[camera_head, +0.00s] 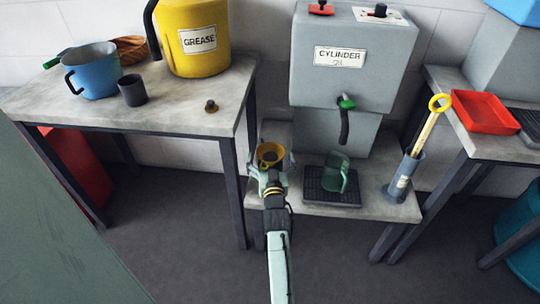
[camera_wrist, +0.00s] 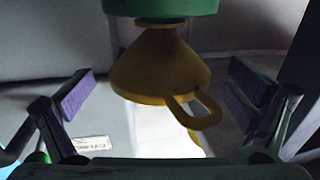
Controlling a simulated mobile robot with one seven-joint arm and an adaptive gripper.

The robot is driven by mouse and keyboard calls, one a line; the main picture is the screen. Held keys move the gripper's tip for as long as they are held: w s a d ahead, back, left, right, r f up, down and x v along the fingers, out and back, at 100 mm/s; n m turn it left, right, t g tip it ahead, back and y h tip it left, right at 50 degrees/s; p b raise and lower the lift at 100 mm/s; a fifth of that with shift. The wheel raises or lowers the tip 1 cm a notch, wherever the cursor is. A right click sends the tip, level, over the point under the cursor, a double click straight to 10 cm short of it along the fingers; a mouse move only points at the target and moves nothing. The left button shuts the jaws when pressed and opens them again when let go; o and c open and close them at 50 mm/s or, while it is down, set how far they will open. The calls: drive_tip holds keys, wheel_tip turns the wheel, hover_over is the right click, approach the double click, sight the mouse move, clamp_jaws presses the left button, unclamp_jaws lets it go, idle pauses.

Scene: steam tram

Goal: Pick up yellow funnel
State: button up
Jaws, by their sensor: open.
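The yellow funnel (camera_head: 270,153) is at the left end of the low shelf in front of the grey cylinder oil tank. In the wrist view the funnel (camera_wrist: 160,68) shows its cone and a looped handle, with its narrow end against a green object (camera_wrist: 160,7) at the top edge. My gripper (camera_head: 270,163) is open around the funnel. In the wrist view the padded fingers of my gripper (camera_wrist: 163,92) stand on either side of the cone, with a gap on both sides. The funnel's spout is hidden.
A clear green jug (camera_head: 338,175) stands on a black drip tray (camera_head: 318,198) to the right. The grey tank (camera_head: 350,65) with its tap (camera_head: 345,120) rises behind. A table (camera_head: 190,115) with a grease can (camera_head: 193,40) is to the left. A grey holder (camera_head: 403,178) stands farther right.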

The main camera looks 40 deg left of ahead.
drive_tip(key=shift+w+a, duration=0.4)
drive_tip(key=shift+w, duration=0.05)
drive_tip(key=shift+c, duration=0.6)
drive_tip(key=c, duration=1.1)
drive_tip(key=shift+r, duration=0.15)
drive_tip(key=shift+c, duration=0.2)
